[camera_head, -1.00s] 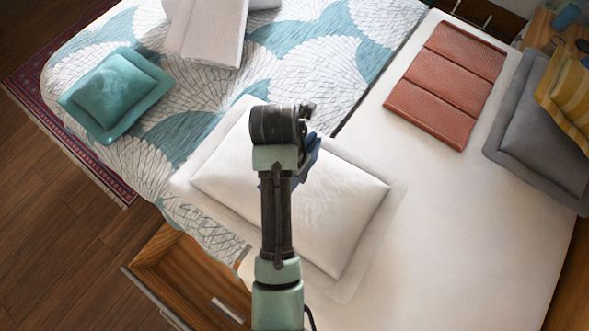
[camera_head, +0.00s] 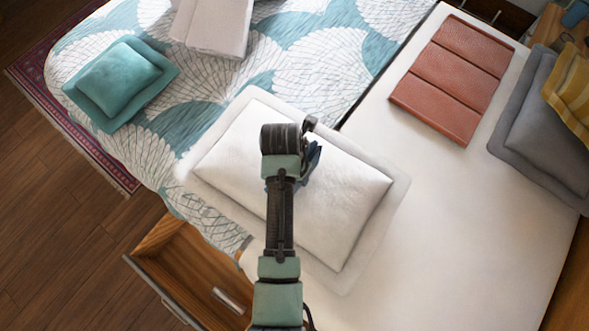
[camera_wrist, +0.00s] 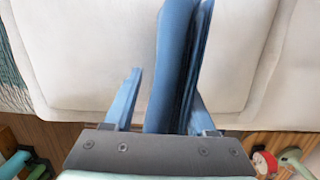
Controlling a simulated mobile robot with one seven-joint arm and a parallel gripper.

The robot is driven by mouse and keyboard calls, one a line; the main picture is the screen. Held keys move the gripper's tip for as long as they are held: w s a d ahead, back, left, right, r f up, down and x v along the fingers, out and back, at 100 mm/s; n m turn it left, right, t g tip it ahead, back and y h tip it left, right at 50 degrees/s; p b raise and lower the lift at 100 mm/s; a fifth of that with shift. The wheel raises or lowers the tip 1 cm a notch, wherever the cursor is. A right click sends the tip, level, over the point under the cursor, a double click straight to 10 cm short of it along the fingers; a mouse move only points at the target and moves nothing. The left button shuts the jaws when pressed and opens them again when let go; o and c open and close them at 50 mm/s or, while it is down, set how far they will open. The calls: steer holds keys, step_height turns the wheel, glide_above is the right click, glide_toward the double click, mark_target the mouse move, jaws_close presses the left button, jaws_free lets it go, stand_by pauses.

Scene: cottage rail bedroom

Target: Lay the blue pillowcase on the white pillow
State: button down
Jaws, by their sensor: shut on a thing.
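The white pillow (camera_head: 345,205) lies on the bed, in the middle of the head view, with a flat border around it. My gripper, above the pillow, is mostly hidden behind my arm in the head view; in the wrist view its jaws (camera_wrist: 160,108) are shut on the folded blue pillowcase (camera_wrist: 176,62). The pillowcase stands out from the jaws as a narrow folded bundle over the white pillow (camera_wrist: 95,50). In the head view only a small dark blue part of it (camera_head: 313,158) shows beside my arm. I cannot tell whether it touches the pillow.
A teal cushion (camera_head: 115,83) lies on the patterned cover at the left. A brown folded leather piece (camera_head: 450,80) and a grey pillow (camera_head: 545,125) with a yellow cushion (camera_head: 573,90) lie at the right. An open wooden drawer (camera_head: 190,270) juts out below. White sheet (camera_head: 470,225) is bare.

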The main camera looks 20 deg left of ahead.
steer(key=shift+f, duration=0.25)
steer(key=shift+c, duration=1.1)
jaws_free()
